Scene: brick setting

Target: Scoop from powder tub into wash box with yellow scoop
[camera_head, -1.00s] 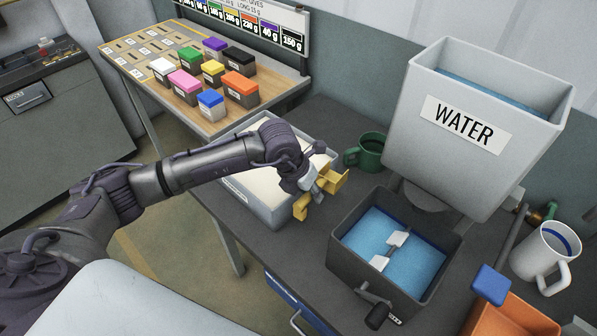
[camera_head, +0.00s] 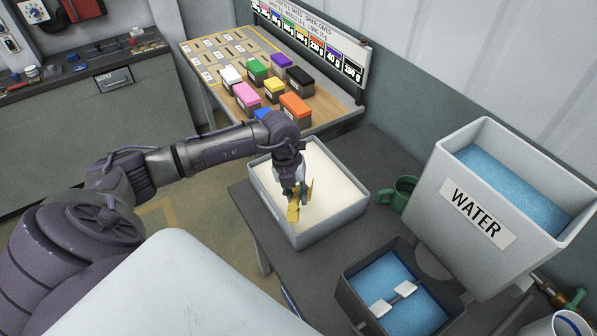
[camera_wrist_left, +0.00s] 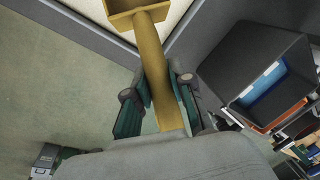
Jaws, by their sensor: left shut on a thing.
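My left gripper (camera_head: 296,188) is shut on the yellow scoop (camera_head: 293,213) above the powder tub (camera_head: 331,226). The tub is a pale grey open box of cream-white powder (camera_head: 335,188). In the left wrist view the handle of the scoop (camera_wrist_left: 160,85) runs between the fingers, and its bowl is cut off by the top edge. Whether the bowl holds powder or touches it, I cannot tell. The wash box (camera_head: 352,300) is dark, with blue water and a white paddle, at lower right in the head view. My right gripper is not in view.
A grey WATER tank (camera_head: 480,215) stands over the back of the wash box. A green mug (camera_head: 400,194) stands between tub and tank. A side table with several coloured boxes (camera_head: 295,108) lies behind the tub. A white mug (camera_head: 570,325) is partly visible at lower right.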

